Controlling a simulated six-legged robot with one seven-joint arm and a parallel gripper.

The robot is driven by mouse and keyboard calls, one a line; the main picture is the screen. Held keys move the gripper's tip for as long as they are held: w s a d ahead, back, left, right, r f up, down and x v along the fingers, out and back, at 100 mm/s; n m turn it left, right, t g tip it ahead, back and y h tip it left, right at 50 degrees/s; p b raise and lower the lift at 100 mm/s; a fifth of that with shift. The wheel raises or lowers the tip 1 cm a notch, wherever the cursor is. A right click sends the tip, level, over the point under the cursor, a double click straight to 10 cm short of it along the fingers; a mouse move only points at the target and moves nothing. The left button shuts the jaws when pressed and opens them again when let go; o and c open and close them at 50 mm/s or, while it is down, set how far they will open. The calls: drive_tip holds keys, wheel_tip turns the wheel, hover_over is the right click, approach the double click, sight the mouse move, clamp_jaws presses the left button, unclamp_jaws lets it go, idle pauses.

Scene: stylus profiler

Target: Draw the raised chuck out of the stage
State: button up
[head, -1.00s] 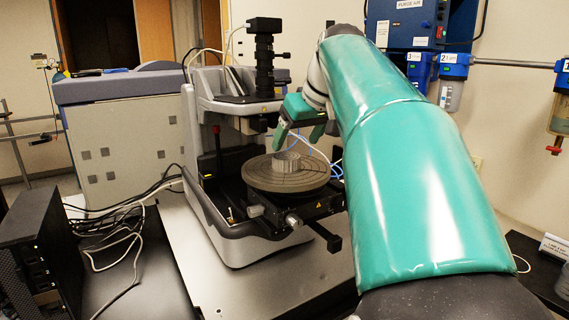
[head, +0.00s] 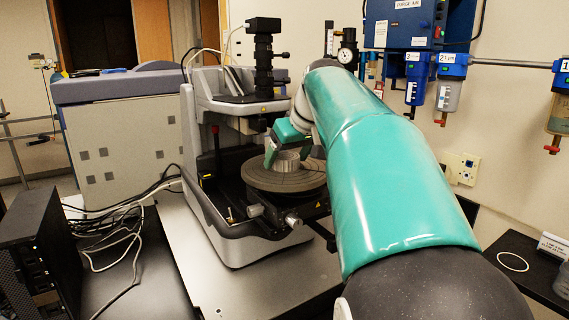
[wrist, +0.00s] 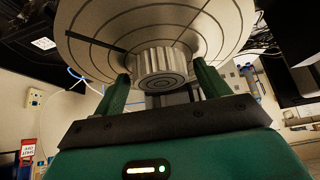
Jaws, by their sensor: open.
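The raised chuck (head: 286,161) is a short grey ribbed cylinder standing in the middle of the round grey stage (head: 262,181). In the wrist view the chuck (wrist: 162,62) shows its ribbed side and round end, with the ringed stage (wrist: 90,38) behind it. My gripper (head: 288,153) is open at the chuck, one green finger to each side. In the wrist view my gripper (wrist: 162,72) has its fingertips left and right of the chuck, with a visible gap on both sides. The chuck's far side is hidden.
The profiler's black optical column (head: 264,65) and its head overhang the stage's back, close to my gripper. A grey frame (head: 235,240) rims the stage's left and front. A black computer case (head: 40,250) and loose cables lie left. The front of the bench is clear.

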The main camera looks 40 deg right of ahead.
sight(281, 153)
drive_tip(key=c, duration=1.6)
drive_tip(key=shift+r, duration=0.1)
drive_tip(key=shift+r, duration=0.7)
drive_tip(key=shift+r, duration=1.3)
drive_tip(key=shift+r, duration=2.5)
